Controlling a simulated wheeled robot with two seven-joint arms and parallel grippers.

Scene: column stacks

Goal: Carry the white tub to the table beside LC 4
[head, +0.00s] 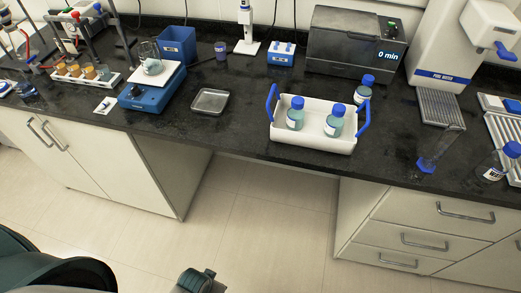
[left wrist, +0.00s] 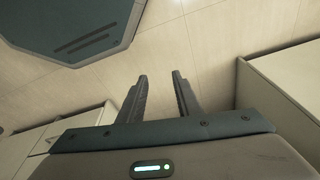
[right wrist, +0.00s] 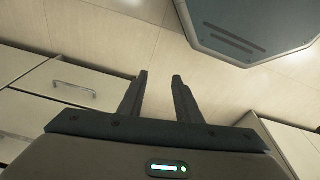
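The white tub (head: 312,144) sits on the black bench near its front edge in the head view. It has a blue handle on each side, the left handle (head: 271,101) and the right handle (head: 364,118). My left gripper (left wrist: 160,76) is open and empty above the floor in the left wrist view. My right gripper (right wrist: 160,76) is open and empty in the right wrist view. No table marked LC 4 is in view.
On the black bench (head: 240,125), a metal dish (head: 210,101) and a blue stirrer plate (head: 150,92) stand left of the tub. A grey machine (head: 345,45) is behind it. A glass cylinder (head: 438,150) stands to the right. Cabinets flank an open knee space; the floor (head: 255,215) is clear.

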